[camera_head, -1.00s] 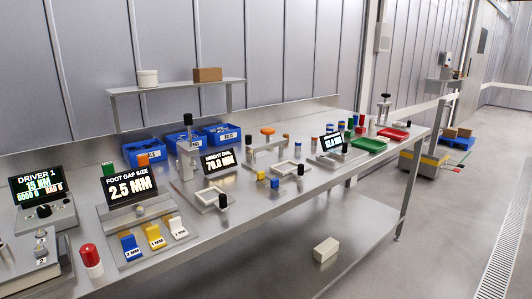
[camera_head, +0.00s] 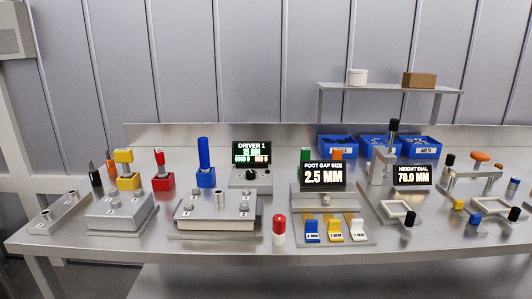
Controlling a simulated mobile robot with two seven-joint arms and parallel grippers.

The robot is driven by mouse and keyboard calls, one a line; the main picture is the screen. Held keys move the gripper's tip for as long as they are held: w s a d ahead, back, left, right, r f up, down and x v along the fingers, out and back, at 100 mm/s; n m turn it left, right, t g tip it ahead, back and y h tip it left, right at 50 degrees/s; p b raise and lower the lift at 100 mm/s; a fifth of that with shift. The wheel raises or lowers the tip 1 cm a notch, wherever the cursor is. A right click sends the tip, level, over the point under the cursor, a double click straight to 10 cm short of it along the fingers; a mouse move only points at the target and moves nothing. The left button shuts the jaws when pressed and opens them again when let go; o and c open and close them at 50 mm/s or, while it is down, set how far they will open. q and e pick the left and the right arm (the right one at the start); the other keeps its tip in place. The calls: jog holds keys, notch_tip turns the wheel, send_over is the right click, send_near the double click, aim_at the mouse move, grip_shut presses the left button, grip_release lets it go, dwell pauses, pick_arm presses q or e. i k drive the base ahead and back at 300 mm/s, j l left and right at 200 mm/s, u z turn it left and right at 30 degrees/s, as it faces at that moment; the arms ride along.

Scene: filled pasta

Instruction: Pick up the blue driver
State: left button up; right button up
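The blue driver (camera_head: 204,162) stands upright near the back of the steel bench, left of the centre in the head view. It has a tall blue shaft on a wider blue block. Behind it to the right is the Driver 1 display (camera_head: 252,153), and a grey fixture box (camera_head: 215,224) stands in front of it. Neither of my grippers shows in the head view.
A red driver (camera_head: 162,171) and a yellow one (camera_head: 128,169) stand left of the blue driver. The foot gap display (camera_head: 322,175) and coloured tabs are to the right.

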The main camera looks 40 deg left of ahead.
aim_at(203, 142)
jog(key=u, duration=1.7)
